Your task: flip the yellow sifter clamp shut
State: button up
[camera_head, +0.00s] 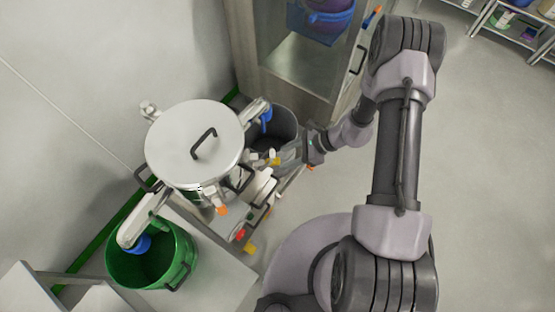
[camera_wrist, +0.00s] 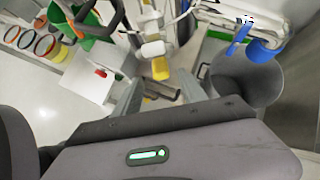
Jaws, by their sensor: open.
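The yellow sifter clamp (camera_wrist: 160,68) is the yellow tip of a white lever in the wrist view. In the head view its yellow tip (camera_head: 275,161) shows small at the right side of the steel sifter (camera_head: 192,140). My gripper (camera_wrist: 160,92) is open, with one finger on each side below the yellow tip in the wrist view. In the head view my gripper (camera_head: 290,154) reaches in from the right, close to the clamp. Whether a finger touches the clamp cannot be told. Part of the clamp is hidden in the head view.
A grey bin (camera_head: 283,122) stands behind my gripper, and a green bin (camera_head: 180,255) stands left of the sifter. An orange-tipped clamp (camera_head: 222,210) is on the sifter's front. A glass-fronted cabinet (camera_head: 300,60) stands behind.

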aim_at(279, 160)
jog(key=x, duration=0.5)
jog(key=shift+b, duration=0.3)
grip_shut()
dwell(1.0)
